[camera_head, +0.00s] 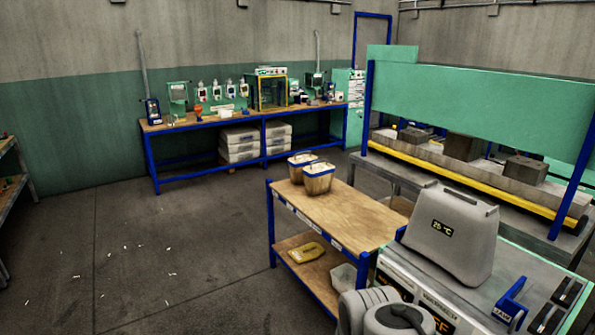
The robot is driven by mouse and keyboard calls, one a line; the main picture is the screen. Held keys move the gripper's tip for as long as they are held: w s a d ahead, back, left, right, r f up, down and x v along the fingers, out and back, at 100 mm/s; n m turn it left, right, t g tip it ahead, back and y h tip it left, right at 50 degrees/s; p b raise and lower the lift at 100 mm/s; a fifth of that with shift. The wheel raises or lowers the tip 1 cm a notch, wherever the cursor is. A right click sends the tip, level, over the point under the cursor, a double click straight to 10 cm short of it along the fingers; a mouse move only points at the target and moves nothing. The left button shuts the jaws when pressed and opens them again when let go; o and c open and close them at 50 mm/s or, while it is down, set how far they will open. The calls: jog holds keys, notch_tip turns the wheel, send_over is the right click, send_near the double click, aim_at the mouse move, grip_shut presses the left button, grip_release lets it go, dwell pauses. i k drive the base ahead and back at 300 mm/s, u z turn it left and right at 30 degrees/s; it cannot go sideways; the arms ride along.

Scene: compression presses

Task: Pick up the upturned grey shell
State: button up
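A large grey shell-like housing (453,234) stands at the right on a bench with a pale top. It is wider at the bottom than at the top, and a dark display on its front reads 25 °C. I cannot tell for certain that it is the upturned shell. Rounded grey links of my own arm show at the bottom edge, left of and below the housing. My gripper's fingers are not in view. Nothing is seen touching the housing from above.
A wooden-topped cart (345,217) with blue posts stands left of the housing, carrying two tubs (318,180). A blue handle (511,303) sits on the bench. A green press (480,95) with dark blocks stands behind. The floor (150,250) at left is mostly open, with small white scraps.

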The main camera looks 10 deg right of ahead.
aim_at(457, 232)
jog(key=z, duration=1.65)
